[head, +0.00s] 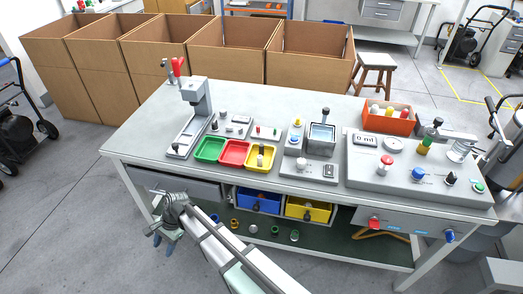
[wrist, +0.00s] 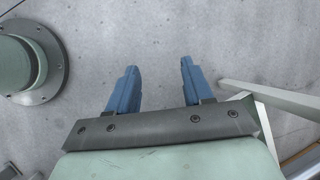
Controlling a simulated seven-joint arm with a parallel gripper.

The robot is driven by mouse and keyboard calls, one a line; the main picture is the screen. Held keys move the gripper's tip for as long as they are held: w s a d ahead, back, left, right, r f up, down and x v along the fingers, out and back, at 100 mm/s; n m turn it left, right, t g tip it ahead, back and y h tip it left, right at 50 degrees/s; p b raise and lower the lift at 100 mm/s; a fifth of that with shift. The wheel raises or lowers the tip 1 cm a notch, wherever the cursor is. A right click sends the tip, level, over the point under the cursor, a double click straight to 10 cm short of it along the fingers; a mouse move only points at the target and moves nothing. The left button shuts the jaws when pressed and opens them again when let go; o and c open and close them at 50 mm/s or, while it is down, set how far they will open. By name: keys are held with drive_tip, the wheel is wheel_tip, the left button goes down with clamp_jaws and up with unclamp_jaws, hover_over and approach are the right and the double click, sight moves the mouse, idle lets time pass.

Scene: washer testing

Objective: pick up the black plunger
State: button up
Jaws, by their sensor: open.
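Several dark-topped parts stand on the workbench (head: 260,185) in the head view, and I cannot tell for sure which is the black plunger. One is a small black-topped knob (head: 450,178) on the right grey panel. Another is a dark-topped piece (head: 325,112) above the square grey tank. My gripper (head: 163,242) is low, in front of the bench's left end and well apart from these parts. In the wrist view my gripper (wrist: 159,66) shows two blue fingers spread apart with only bare floor between them. No plunger shows in the wrist view.
Green (head: 210,150), red (head: 234,153) and yellow (head: 261,158) trays lie mid-bench. A grey press stand (head: 196,95) is at left and an orange-red bin (head: 390,120) at back right. Blue (head: 258,201) and yellow (head: 308,210) bins sit below the benchtop. Floor is clear at front left.

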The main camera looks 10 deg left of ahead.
drive_tip(key=s+a+r, duration=0.5)
drive_tip(key=a+r, duration=0.3)
drive_tip(key=a, duration=0.1)
drive_tip(key=w+r+m, duration=0.3)
drive_tip(key=w+r, duration=0.3)
wheel_tip(320, 180, up, 22)
drive_tip(key=m+t+h, duration=0.3)
drive_tip(key=m+t, duration=0.2)
drive_tip(key=m, duration=0.8)
hover_over(261, 145)
wheel_tip(261, 145, down, 14)
drive_tip(key=shift+d+r, duration=0.1)
clamp_jaws()
